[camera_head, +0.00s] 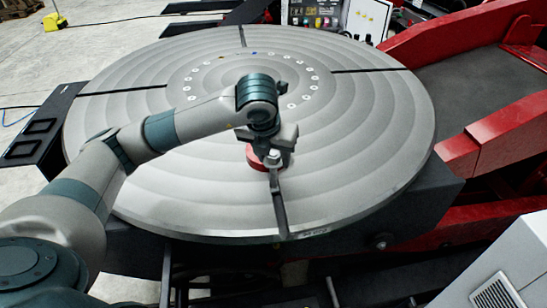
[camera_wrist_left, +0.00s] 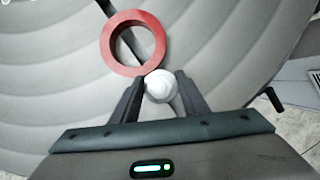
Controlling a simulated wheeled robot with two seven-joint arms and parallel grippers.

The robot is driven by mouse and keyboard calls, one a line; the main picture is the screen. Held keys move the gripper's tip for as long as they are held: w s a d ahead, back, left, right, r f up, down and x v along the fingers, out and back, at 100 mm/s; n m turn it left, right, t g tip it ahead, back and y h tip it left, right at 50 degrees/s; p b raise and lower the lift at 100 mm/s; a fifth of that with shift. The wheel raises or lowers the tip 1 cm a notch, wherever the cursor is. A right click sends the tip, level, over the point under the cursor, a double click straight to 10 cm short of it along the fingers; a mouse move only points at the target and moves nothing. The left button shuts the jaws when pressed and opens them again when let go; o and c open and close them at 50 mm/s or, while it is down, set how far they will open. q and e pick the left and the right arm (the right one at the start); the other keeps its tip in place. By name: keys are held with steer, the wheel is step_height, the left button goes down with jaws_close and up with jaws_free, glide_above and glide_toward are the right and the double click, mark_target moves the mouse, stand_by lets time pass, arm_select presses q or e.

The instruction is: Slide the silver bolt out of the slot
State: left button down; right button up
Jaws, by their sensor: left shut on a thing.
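The silver bolt (camera_wrist_left: 160,86) is between the two fingers of my left gripper (camera_wrist_left: 158,88) in the left wrist view, and its round pale top shows. In the head view my left gripper (camera_head: 272,158) is low over the front part of the disc, shut on the bolt (camera_head: 274,158). A red ring (camera_wrist_left: 133,42) lies on the disc right beside the bolt. In the head view the ring (camera_head: 256,160) is partly hidden by the gripper. A dark slot (camera_head: 279,205) runs from there to the disc's front rim. The bolt's lower end is hidden. My right gripper is not in view.
The big round grey disc (camera_head: 170,200) has further slots at the left, right and back, and a circle of small holes around its middle. Red machine frames (camera_head: 490,140) stand at the right. A white box (camera_head: 500,275) is at the lower right. The disc's front surface is otherwise clear.

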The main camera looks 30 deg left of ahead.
arm_select(q)
steer(key=shift+r, duration=0.1)
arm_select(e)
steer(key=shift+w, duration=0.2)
